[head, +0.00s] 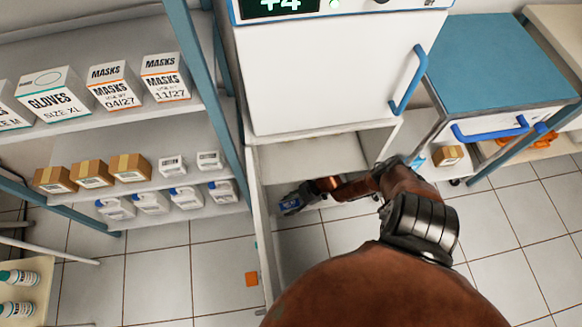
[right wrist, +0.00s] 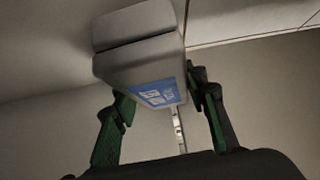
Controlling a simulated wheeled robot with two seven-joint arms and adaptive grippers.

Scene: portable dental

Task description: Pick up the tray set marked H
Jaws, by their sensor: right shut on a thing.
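A grey box-shaped tray set (right wrist: 138,62) with a blue label sits between the two fingers of my right gripper (right wrist: 160,92) in the right wrist view. The label's print is tilted and blurred, so I cannot read its letter. The fingers are shut on it, one on each side. In the head view, the right arm reaches down to the open lower part of the white cabinet (head: 325,85), and a small blue-labelled end of the tray set (head: 289,204) shows at the gripper. Much of the gripper is dark and small there. My left gripper is out of view.
The cabinet's lower door (head: 260,225) stands open at the left. A shelf rack (head: 120,135) with boxes and bottles stands left. A blue-topped cart (head: 495,60) is at right.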

